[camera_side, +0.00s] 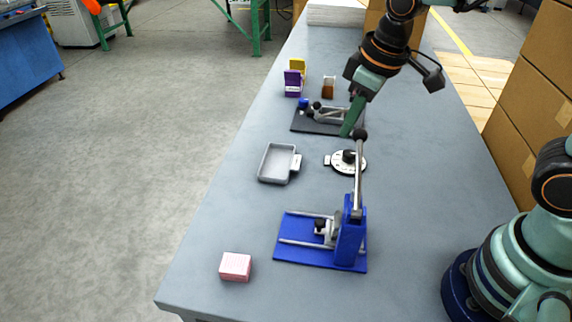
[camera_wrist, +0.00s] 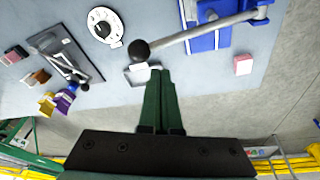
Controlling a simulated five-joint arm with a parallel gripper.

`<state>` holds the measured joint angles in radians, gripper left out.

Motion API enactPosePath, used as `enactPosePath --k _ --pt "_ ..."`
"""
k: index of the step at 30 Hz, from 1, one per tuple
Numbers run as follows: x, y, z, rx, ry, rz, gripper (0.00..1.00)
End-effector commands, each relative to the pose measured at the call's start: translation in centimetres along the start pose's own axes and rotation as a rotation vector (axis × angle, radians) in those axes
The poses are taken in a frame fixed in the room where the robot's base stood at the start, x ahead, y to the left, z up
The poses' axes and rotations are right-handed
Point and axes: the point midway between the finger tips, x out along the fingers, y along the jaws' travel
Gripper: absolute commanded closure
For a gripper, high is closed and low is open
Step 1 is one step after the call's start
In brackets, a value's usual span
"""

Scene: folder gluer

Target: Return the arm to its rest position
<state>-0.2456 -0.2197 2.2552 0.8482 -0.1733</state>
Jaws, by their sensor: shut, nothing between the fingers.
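My gripper (camera_side: 348,130) is shut and empty. In the side view it hangs above the table, in front of the black fixture and above the white dial. In the wrist view its green fingers (camera_wrist: 161,72) lie together, with their tips overlapping the grey tray in the picture. My arm reaches in from the right side of the table in the side view.
The table (camera_side: 225,180) holds a blue lever press (camera_side: 350,235), a grey tray (camera_side: 264,176), a white dial (camera_side: 338,163), a black fixture (camera_side: 301,125), a pink box (camera_side: 235,267), and purple (camera_side: 292,83) and yellow boxes (camera_side: 298,66). The press's lever (camera_side: 359,180) stands upright. Cartons (camera_side: 545,75) stand at right.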

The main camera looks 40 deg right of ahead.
Motion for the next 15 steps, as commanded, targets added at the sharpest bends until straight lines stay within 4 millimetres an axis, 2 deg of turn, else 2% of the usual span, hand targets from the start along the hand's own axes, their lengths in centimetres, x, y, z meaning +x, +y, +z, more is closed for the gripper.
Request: enactPosePath --k 3,9,15 --pt "-2.2 1.9 1.3 0.103 0.060 0.028 1.00" --pt "-5.0 4.5 4.1 0.277 0.156 0.076 1.00" --pt "-6.4 5.8 5.9 0.381 0.215 0.105 1.00"
